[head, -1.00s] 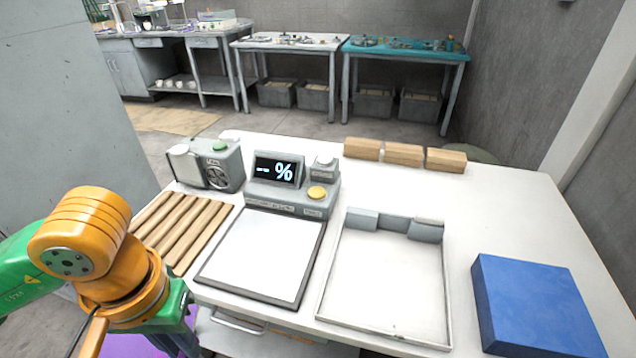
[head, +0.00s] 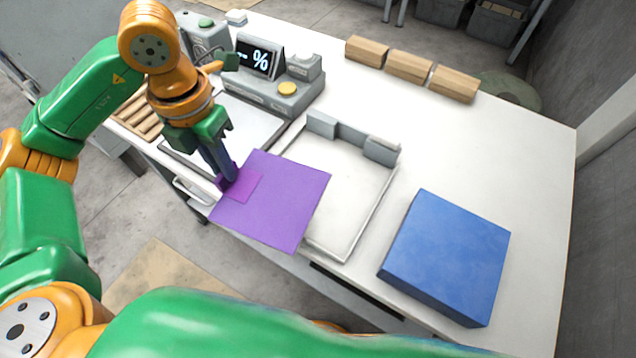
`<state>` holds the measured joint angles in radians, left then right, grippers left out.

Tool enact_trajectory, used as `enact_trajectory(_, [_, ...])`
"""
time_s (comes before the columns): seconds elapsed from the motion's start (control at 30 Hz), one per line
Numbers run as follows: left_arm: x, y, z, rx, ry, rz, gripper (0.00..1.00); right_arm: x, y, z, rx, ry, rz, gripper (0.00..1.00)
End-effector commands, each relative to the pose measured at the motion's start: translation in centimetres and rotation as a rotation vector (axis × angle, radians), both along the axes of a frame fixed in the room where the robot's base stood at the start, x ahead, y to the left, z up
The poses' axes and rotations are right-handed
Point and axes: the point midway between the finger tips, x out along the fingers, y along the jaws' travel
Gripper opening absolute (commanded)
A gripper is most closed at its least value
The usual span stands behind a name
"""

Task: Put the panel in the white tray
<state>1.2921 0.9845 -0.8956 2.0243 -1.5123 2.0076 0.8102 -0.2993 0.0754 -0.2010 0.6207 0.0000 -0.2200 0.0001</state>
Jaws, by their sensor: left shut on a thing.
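The purple panel (head: 285,205) is held flat above the table's front edge. It covers the near left part of the white tray (head: 345,175), whose bare floor shows to the right of the panel. My left gripper (head: 229,178) is shut on the panel at its left side, at a darker purple patch. Its fingers point down and partly hide behind the panel's edge. I cannot tell the gap between panel and tray. My right gripper is not in view.
A blue block (head: 447,255) stands right of the tray. A display device (head: 268,75) with a yellow button stands behind a flat plate (head: 250,125). Several wooden blocks (head: 408,67) line the back. A slatted wooden rack (head: 135,115) is at left. The table's right part is clear.

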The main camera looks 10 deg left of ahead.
Motion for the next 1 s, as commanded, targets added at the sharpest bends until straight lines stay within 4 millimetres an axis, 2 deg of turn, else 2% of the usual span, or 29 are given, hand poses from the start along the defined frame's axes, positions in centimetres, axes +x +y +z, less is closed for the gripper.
enact_trajectory(0.1, [0.5, 1.2, 0.0, 0.001, 0.013, 0.419, 0.00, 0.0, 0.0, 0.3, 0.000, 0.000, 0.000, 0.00])
enact_trajectory(0.2, [0.9, 2.2, 0.0, 0.003, 0.021, 0.767, 0.00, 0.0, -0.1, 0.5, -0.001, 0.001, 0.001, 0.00])
enact_trajectory(0.3, [1.2, 3.0, -0.1, 0.006, 0.027, 1.061, 0.00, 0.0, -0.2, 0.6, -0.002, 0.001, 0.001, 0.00])
enact_trajectory(0.4, [1.4, 3.7, -0.2, 0.009, 0.028, 1.276, 0.00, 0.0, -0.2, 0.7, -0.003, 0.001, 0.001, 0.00])
enact_trajectory(0.5, [1.4, 3.7, -0.3, 0.010, 0.029, 1.390, 0.00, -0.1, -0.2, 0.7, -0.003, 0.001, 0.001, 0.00])
enact_trajectory(0.57, [1.3, 2.8, -0.8, 0.011, 0.031, 1.410, 0.00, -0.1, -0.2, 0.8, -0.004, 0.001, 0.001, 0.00])
enact_trajectory(0.8, [0.4, -5.1, -3.8, 0.009, 0.036, 1.404, 0.00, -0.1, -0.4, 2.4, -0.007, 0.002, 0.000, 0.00])
enact_trajectory(0.9, [0.1, -7.2, -6.8, 0.010, 0.039, 1.411, 0.00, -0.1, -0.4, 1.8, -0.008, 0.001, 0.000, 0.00])
enact_trajectory(1.0, [0.1, -8.6, -8.5, 0.009, 0.035, 1.413, 0.00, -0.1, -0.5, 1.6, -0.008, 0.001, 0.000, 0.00])
